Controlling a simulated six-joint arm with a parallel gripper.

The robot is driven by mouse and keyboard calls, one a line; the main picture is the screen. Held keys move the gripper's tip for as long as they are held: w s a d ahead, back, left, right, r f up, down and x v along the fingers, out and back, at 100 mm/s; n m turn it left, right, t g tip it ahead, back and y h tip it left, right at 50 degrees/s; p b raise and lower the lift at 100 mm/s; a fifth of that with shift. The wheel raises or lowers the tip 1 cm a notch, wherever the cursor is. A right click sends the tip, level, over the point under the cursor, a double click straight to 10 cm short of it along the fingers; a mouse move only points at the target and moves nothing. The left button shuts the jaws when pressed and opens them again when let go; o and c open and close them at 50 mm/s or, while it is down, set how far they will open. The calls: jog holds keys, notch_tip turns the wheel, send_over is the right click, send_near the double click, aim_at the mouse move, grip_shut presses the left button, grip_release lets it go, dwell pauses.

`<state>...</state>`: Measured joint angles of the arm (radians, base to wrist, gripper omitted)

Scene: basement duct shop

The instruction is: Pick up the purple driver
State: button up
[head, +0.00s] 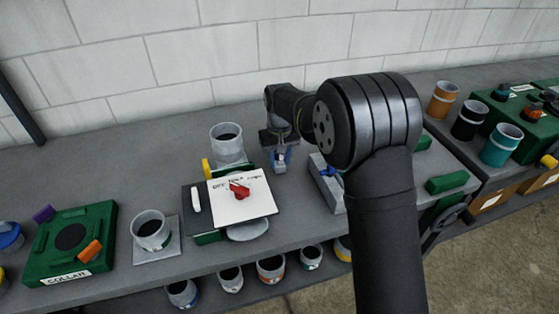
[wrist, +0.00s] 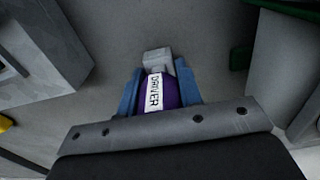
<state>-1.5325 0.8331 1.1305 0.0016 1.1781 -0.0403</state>
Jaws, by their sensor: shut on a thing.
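The purple driver (wrist: 170,98) shows in the wrist view with a white label reading DRIVER across it. My gripper (wrist: 160,92) is shut on it, with one blue finger on each side. A pale grey block-like part (wrist: 157,60) shows just beyond the purple body; I cannot tell whether it belongs to the driver. In the head view my gripper (head: 281,157) points down over the grey bench, behind and right of the white card. There the driver's purple body is mostly hidden, and I cannot tell whether it touches the bench.
A white card (head: 255,204) with a red piece lies left of my gripper, near a grey cup (head: 228,142). A grey block (head: 327,186) stands close on the right. A green COLLAR box (head: 102,220) is far left.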

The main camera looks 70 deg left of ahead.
jog(key=r, duration=0.4)
jog(key=shift+w+d, duration=0.15)
jog(key=shift+w, duration=0.2)
jog(key=w+d+r, duration=0.6)
jog(key=w, duration=0.3)
jog(key=shift+d+r, duration=0.15)
jog(key=o, duration=0.4)
jog(key=c, duration=0.3)
jog(key=w+d+r, duration=0.2)
jog(key=w, duration=0.6)
jog(key=w+d+r, duration=0.2)
jog(key=w, duration=0.6)
jog(key=shift+c, duration=0.2)
jog(key=shift+d+f, duration=0.2)
jog(key=shift+f, duration=2.3)
